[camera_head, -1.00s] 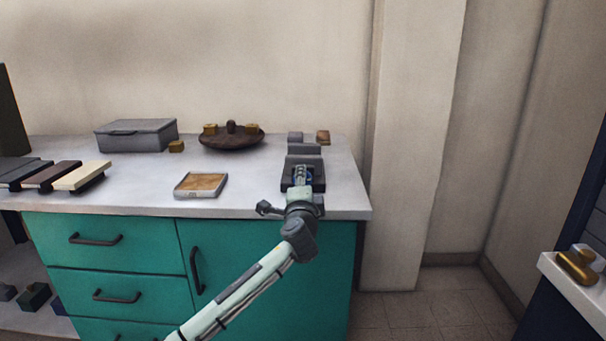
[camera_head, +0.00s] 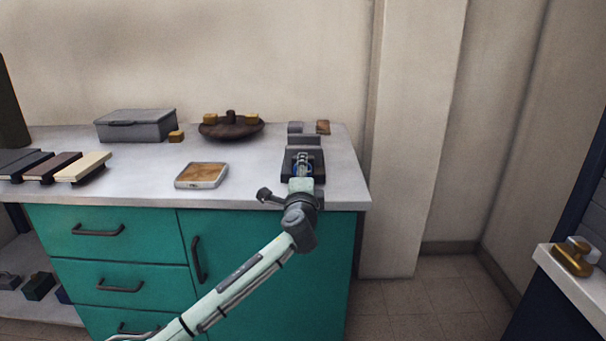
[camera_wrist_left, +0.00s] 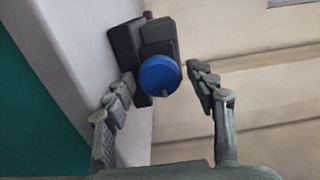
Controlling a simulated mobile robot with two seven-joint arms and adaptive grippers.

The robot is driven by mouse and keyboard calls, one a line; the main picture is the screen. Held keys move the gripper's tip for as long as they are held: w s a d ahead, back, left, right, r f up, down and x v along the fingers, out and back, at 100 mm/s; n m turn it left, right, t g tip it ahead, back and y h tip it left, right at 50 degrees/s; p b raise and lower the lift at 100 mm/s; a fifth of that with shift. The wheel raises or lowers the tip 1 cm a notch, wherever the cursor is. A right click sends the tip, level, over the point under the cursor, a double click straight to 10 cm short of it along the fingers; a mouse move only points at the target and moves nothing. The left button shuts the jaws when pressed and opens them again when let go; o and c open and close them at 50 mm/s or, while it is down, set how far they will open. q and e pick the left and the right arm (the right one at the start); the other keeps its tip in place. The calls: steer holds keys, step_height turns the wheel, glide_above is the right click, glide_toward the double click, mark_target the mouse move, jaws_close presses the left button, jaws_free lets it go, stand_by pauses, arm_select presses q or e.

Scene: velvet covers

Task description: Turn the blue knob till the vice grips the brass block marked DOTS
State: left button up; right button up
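The dark vice (camera_head: 289,175) stands near the counter's right front edge. My left gripper (camera_head: 303,163) is open at the knob. In the left wrist view its two fingers (camera_wrist_left: 163,80) stand on either side of the knob, with a visible gap on each side. No brass block can be made out in the vice jaws, which are partly hidden. No DOTS marking is readable. My right gripper is not in view.
Brass pieces sit beside the grey box (camera_head: 135,126), on the brown dish (camera_head: 231,131) and behind the vice (camera_head: 323,127). A brown-topped tray (camera_head: 201,176) lies left of the vice. Another brass piece (camera_head: 574,258) rests on the right-hand shelf. The counter between tray and vice is clear.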

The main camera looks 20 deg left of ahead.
arm_select(q)
steer(key=shift+s+d+f, duration=0.1)
steer(key=shift+s+d, duration=0.05)
steer(key=shift+s, duration=0.3)
steer(key=v, duration=0.7)
steer(key=shift+r, duration=0.25)
